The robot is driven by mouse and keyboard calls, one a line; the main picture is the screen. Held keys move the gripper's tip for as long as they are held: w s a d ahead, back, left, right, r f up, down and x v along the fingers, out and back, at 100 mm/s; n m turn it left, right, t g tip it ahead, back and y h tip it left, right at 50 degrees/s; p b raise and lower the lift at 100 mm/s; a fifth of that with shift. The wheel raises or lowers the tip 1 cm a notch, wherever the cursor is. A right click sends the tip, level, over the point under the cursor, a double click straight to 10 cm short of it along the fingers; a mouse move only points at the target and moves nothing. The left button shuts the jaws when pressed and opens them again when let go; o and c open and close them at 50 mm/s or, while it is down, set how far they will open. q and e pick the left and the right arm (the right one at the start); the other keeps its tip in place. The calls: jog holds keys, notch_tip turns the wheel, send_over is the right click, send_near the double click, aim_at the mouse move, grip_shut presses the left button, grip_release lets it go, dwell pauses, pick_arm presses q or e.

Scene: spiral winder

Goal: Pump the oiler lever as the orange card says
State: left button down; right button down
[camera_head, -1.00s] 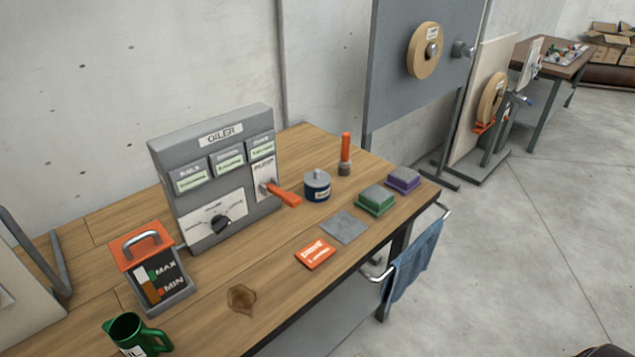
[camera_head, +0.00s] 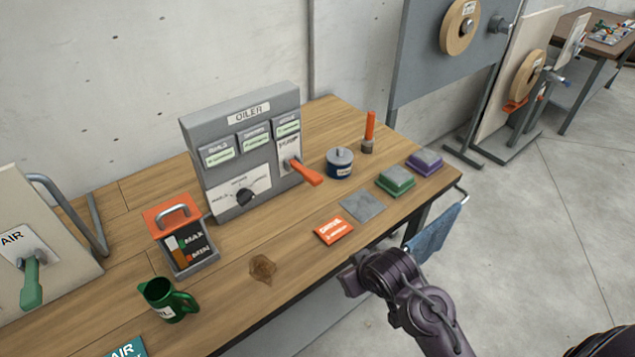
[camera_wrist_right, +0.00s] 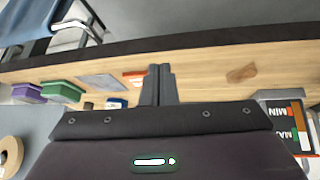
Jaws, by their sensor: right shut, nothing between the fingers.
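The grey oiler box (camera_head: 245,160) stands on the wooden bench. Its orange pump lever (camera_head: 307,173) sticks out from the right of its front panel and tilts down. The orange card (camera_head: 333,231) lies flat near the bench's front edge; its small print is too small to read. My right gripper (camera_head: 350,279) is beyond the front edge, in front of the card and apart from the lever. In the right wrist view its fingers (camera_wrist_right: 158,72) are together and empty, with the card (camera_wrist_right: 135,78) just beside them. My left gripper is out of view.
A selector knob (camera_head: 244,196) is on the oiler. An oil tank (camera_head: 185,244), a green jug (camera_head: 168,300) and a green air lever (camera_head: 31,280) are at left. A navy can (camera_head: 340,163), an orange-handled tool (camera_head: 369,133), green (camera_head: 395,180) and purple (camera_head: 425,162) blocks are at right.

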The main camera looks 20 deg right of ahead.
jog(key=w+d+r+t+y, duration=0.1)
jog(key=w+r+t+y, duration=0.1)
jog(key=w+r, duration=0.5)
jog(key=w+d+r+n+t+y, duration=0.1)
jog(key=w+r+t+y, duration=0.1)
jog(key=w+r+t, duration=0.2)
jog(key=w+r, duration=0.3)
jog(key=w, duration=0.3)
jog(key=shift+w+d+r+n, duration=0.25)
jog(key=shift+d+n, duration=0.05)
jog(key=p, duration=0.2)
send_over(318, 179)
notch_tip(318, 179, down, 3)
jog(key=shift+w+a+f, duration=0.15)
jog(key=shift+f, duration=0.05)
notch_tip(318, 179, down, 3)
jog(key=shift+f+p, duration=0.2)
jog(key=shift+p, duration=0.6)
jog(key=shift+f, duration=0.5)
jog(key=shift+f, duration=0.1)
